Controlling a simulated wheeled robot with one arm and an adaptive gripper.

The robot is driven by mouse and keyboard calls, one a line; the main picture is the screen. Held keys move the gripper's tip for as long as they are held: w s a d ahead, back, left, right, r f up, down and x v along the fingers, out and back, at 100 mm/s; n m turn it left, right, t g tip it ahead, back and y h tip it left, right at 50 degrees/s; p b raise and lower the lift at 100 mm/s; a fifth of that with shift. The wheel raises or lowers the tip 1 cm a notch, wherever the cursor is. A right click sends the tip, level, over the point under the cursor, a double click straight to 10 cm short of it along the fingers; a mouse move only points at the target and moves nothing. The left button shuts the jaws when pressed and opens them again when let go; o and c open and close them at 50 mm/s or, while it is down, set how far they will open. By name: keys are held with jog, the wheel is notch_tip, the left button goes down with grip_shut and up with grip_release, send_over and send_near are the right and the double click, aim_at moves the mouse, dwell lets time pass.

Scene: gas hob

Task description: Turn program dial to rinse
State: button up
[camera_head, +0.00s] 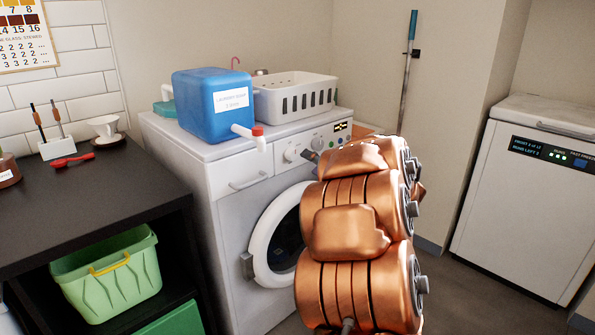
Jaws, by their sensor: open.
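The white washing machine (215,210) stands in the middle, with its control panel along the top front edge. A round pale dial (291,154) sits on the panel, and a second round knob (316,143) is just right of it. I cannot read which program the dial points to. My copper arm fills the lower middle and hides part of the panel and door. Only a small grey tip of my gripper (309,156) shows past the arm, close to the right of the first dial. It is open; whether it touches the dial I cannot tell.
A blue laundry soap jug (205,112) with a red-capped spout overhangs the machine's front edge, left of the dial. A white basket (290,97) stands behind the panel. A dark counter (60,205) is left; a white chest freezer (525,205) is right.

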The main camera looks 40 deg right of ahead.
aim_at(295, 155)
jog(key=w, duration=0.2)
jog(key=w+b, duration=0.1)
jog(key=w, duration=0.2)
jog(key=shift+w+d+f, duration=0.35)
jog(key=shift+w, duration=0.05)
jog(key=shift+w+d+r+b, duration=0.15)
jog(key=shift+w+b, duration=0.15)
jog(key=shift+w, duration=0.55)
jog(key=c, duration=1.1)
